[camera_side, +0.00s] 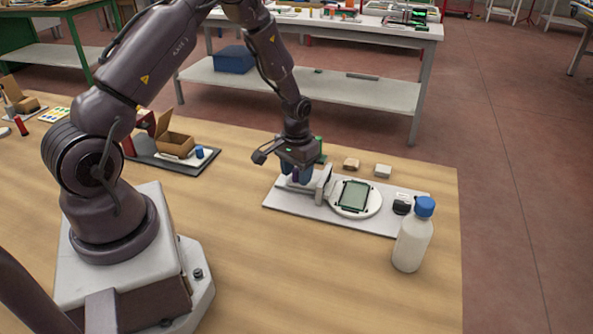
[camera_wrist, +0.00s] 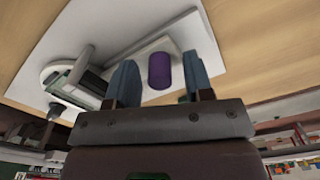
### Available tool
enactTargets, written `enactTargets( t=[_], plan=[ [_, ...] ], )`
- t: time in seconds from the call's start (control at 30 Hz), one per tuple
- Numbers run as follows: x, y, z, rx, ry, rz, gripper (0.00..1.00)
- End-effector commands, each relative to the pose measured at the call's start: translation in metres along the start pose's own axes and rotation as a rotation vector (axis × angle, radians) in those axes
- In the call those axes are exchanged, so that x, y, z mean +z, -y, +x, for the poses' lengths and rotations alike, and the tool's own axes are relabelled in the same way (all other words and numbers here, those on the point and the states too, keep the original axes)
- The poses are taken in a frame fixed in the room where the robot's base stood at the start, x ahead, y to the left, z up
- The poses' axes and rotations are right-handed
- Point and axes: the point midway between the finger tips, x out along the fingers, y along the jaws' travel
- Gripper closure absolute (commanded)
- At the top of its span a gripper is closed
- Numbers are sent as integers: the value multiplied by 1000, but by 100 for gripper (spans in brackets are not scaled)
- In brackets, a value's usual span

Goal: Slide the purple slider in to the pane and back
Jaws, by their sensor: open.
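The purple slider (camera_wrist: 160,70) stands on the white base plate (camera_wrist: 140,20) between my gripper's two fingers in the wrist view. My gripper (camera_wrist: 156,88) is open, with a gap between each finger and the slider. In the side view my gripper (camera_side: 295,174) is low over the left part of the base plate (camera_side: 385,222), and the fingers partly hide the slider (camera_side: 296,174). The pane (camera_side: 354,194) is a greenish square lying on a round white disc (camera_side: 374,207) to the right of my gripper. A pale upright block (camera_side: 324,182) stands between them.
A white bottle with a blue cap (camera_side: 412,240) stands near the plate's right end, beside a small black-and-white item (camera_side: 402,204). Two small blocks (camera_side: 351,164) (camera_side: 383,171) lie behind the plate. A cardboard box (camera_side: 176,144) sits on a tray at left.

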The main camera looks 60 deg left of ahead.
Motion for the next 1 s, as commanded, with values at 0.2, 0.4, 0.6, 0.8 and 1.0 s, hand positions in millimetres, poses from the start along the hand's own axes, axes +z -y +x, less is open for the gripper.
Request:
enactTargets(
  t=[0.2, 0.4, 0.6, 0.8, 1.0],
  plan=[
    [0, 0, 0, 0, 0, 0, 92],
    [0, -1, 0, 0, 0, 1, 100],
    [-9, -22, 0, 0, 0, 5, 100],
    [-10, -25, 0, 3, 0, 2, 100],
    [-10, -26, 0, 4, -2, 3, 53]
  ],
)
